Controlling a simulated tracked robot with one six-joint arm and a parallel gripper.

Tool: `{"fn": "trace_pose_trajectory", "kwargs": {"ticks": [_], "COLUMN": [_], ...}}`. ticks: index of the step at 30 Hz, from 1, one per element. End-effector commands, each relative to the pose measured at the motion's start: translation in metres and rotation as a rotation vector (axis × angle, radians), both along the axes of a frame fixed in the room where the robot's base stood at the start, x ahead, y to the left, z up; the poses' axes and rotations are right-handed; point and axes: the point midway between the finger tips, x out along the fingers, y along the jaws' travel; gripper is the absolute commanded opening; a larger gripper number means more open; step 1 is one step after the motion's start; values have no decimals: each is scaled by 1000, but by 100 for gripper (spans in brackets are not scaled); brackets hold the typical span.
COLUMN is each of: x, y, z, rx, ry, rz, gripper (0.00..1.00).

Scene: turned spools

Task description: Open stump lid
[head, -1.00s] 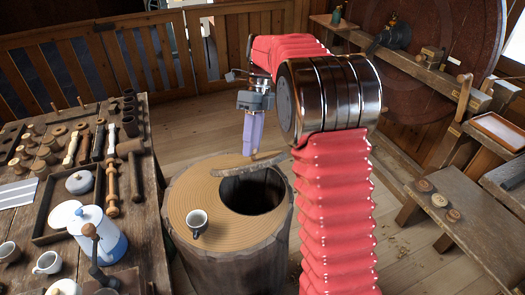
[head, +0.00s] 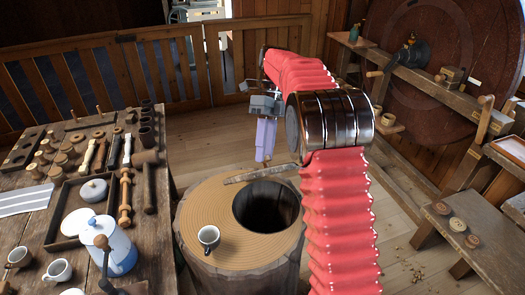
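The stump (head: 205,203) stands on the floor in the middle of the head view, with a ringed tan top and a dark round opening (head: 267,207). Its lid (head: 258,174) shows as a thin, grey-brown slab, seen nearly edge-on and raised along the far side of the opening. The lid's right end is behind my arm. My gripper (head: 264,158) points down with purple fingers just above and behind the lid. The fingers look close together; I cannot tell whether they touch the lid or how far apart they are.
A workbench (head: 150,215) at the left holds a blue-white pot (head: 118,250), cups and turned pieces. A low bench (head: 480,205) stands at the right. The floor behind the stump is clear.

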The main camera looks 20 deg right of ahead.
Motion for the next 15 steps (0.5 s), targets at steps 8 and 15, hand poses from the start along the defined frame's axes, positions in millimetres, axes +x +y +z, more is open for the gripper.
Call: {"fn": "trace_pose_trajectory", "kwargs": {"ticks": [8, 15], "x": [1, 0], "y": [1, 1], "z": [-2, -1], "rx": [1, 0], "ry": [-1, 0], "rz": [-1, 0], "gripper": [44, 44]}}
